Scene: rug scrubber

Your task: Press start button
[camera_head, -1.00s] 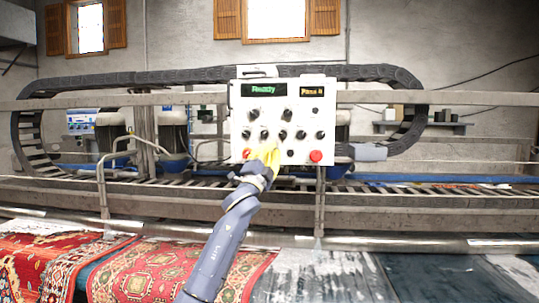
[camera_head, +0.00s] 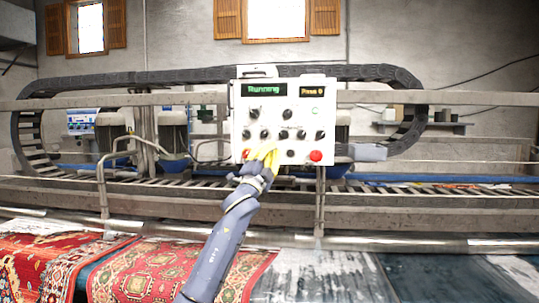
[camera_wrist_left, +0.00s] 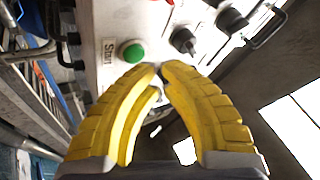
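A white control panel (camera_head: 300,96) stands upright in the middle of the head view. Its left display (camera_head: 264,89) reads "Running" in green. The green start button (camera_wrist_left: 131,51), labelled "Start", shows in the left wrist view, just left of the fingertips. In the head view I cannot make it out behind my fingers. My left gripper (camera_head: 270,149) has yellow ribbed fingers and is at the panel's lower edge. In the left wrist view its fingertips (camera_wrist_left: 161,67) come together with nothing between them. Whether they touch the button is unclear. My right gripper is not in view.
Several black knobs (camera_head: 284,134) and a red button (camera_head: 316,156) are on the panel. A second red button (camera_head: 246,153) is at its lower left. Metal rails (camera_head: 450,199) run behind. Patterned rugs (camera_head: 140,272) lie in front below.

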